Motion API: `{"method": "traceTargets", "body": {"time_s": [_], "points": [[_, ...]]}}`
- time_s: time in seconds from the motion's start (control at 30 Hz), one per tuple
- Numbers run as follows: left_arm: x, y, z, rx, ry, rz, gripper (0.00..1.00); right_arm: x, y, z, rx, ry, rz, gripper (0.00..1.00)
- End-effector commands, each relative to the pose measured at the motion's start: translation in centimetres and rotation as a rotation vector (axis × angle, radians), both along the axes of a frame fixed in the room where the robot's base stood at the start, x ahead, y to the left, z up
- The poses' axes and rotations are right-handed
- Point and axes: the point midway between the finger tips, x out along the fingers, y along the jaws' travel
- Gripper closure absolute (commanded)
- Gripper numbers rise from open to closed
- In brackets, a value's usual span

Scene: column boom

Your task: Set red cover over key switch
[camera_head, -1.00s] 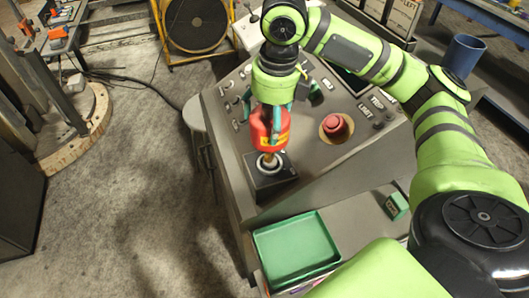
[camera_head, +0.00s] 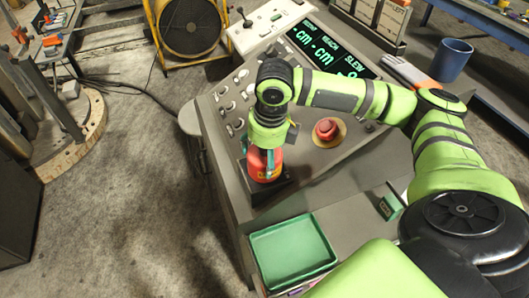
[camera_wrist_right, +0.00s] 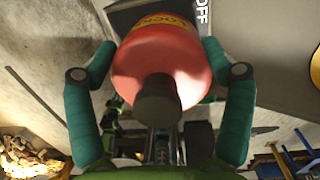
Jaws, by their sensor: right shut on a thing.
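The red cover (camera_head: 261,168) is a rounded red cap with a yellow label, held upright in my right gripper (camera_head: 262,165). It is down at the black switch plate (camera_head: 283,190) on the console. The key switch is hidden under or behind the cover, and I cannot tell if the cover touches the plate. In the right wrist view the teal fingers of my right gripper (camera_wrist_right: 158,60) close on both sides of the red cover (camera_wrist_right: 165,55), with its dark knob toward the camera. My left gripper is not in view.
A red mushroom button (camera_head: 326,129) stands on the console right of the cover. A green tray (camera_head: 292,253) sits at the front. Toggles line the panel's left side, and a lit display (camera_head: 325,45) is behind. A blue cup (camera_head: 450,60) stands at the back right.

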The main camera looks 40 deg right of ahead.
Motion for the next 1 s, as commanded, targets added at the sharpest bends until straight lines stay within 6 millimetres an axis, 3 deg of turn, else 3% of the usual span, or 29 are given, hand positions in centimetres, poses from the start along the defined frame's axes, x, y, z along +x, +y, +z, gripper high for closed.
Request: {"method": "traceTargets", "body": {"time_s": [0.03, 0.07, 0.1, 0.57, 0.67, 1.0], "points": [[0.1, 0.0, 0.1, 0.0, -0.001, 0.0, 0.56, 0.0, 0.0, -0.1, 0.0, 0.001, 0.0, 0.56], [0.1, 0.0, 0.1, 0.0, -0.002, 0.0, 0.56, 0.0, 0.0, -0.2, 0.0, 0.002, 0.0, 0.14], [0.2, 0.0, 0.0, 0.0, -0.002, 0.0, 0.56, 0.0, 0.0, -0.2, 0.0, 0.002, 0.0, 0.0], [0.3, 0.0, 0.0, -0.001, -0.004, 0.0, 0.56, 0.0, 0.0, 0.4, 0.001, -0.002, 0.0, 0.0], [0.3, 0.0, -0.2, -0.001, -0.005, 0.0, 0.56, -0.1, 0.0, 1.6, 0.001, -0.003, 0.0, 0.0], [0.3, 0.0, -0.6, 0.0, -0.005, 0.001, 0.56, -0.9, -0.1, 8.7, 0.001, -0.005, 0.0, 0.0]]}}
